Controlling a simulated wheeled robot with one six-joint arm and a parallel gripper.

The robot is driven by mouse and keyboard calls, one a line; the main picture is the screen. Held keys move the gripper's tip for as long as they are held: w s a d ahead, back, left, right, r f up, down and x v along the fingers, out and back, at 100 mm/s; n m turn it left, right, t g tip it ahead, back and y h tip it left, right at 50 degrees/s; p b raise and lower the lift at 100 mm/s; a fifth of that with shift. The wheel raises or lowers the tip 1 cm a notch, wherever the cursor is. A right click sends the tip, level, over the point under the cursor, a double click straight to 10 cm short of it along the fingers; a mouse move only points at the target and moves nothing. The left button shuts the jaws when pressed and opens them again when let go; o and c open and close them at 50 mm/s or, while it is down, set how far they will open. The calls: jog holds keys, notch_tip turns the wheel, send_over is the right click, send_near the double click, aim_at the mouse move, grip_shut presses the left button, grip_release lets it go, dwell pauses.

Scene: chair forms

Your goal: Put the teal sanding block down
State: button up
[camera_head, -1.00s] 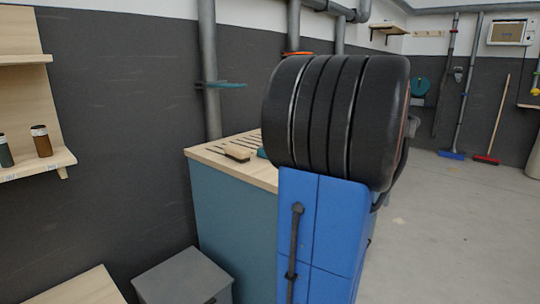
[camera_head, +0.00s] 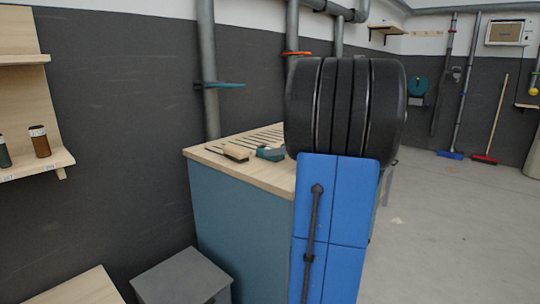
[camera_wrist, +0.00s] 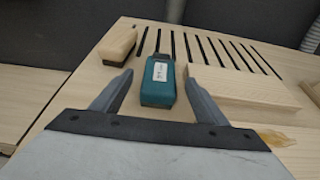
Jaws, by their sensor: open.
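The teal sanding block (camera_wrist: 159,80) lies on the slatted wooden bench top (camera_head: 262,179). It has a white label on its upper face. In the head view the teal sanding block (camera_head: 270,153) shows partly, beside my arm. My gripper (camera_wrist: 160,84) is open in the wrist view, with one finger on each side of the block and a visible gap on both sides. In the head view my gripper's fingers are hidden behind my arm.
A brush with a wooden back (camera_wrist: 117,45) lies left of the block, also visible in the head view (camera_head: 236,153). A pale wooden block (camera_wrist: 240,91) lies close to the right finger. Dark slots run across the bench top behind. A grey stool (camera_head: 180,276) stands below.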

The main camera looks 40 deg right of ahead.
jog(key=shift+r+x, duration=0.2)
jog(key=shift+x, duration=2.4)
jog(key=c, duration=1.3)
jog(key=shift+r, duration=0.1)
